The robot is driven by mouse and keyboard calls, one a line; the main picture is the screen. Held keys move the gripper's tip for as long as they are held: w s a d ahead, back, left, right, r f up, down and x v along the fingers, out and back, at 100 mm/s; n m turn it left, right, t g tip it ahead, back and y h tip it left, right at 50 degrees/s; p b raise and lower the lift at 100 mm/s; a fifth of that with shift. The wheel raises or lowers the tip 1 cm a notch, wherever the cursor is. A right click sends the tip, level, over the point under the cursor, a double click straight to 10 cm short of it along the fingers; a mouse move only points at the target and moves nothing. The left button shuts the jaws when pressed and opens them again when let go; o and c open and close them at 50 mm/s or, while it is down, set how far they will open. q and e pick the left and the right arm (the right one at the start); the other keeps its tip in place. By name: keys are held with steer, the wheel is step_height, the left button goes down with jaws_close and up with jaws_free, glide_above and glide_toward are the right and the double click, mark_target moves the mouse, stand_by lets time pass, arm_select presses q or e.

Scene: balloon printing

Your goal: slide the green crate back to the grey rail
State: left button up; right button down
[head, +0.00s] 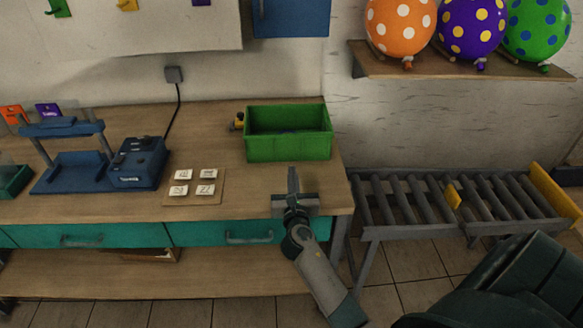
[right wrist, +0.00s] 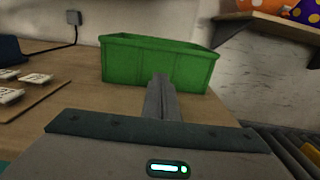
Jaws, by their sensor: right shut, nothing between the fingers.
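The green crate (head: 290,149) stands upright on the right part of the wooden workbench, near its back. It also shows in the right wrist view (right wrist: 155,67), straight ahead of the fingers. My right gripper (head: 293,172) is shut and empty. In the head view its fingertips are just in front of the crate's front wall; I cannot tell whether they touch it. In the right wrist view the shut fingers (right wrist: 161,82) point at the crate's front wall. I cannot make out a grey rail for certain behind the crate. My left gripper is not in view.
Left of the crate are a small yellow and black item (head: 238,122), a board with several white cards (head: 196,187) and a blue press (head: 72,158). A roller conveyor (head: 440,202) stands right of the bench. A balloon shelf (head: 460,62) hangs on the wall.

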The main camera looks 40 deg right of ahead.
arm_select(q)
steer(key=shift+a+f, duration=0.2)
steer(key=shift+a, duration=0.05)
arm_select(e)
steer(key=shift+v, duration=1.2)
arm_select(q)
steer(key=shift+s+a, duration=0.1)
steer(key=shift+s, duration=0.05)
arm_select(e)
steer(key=shift+f, duration=0.1)
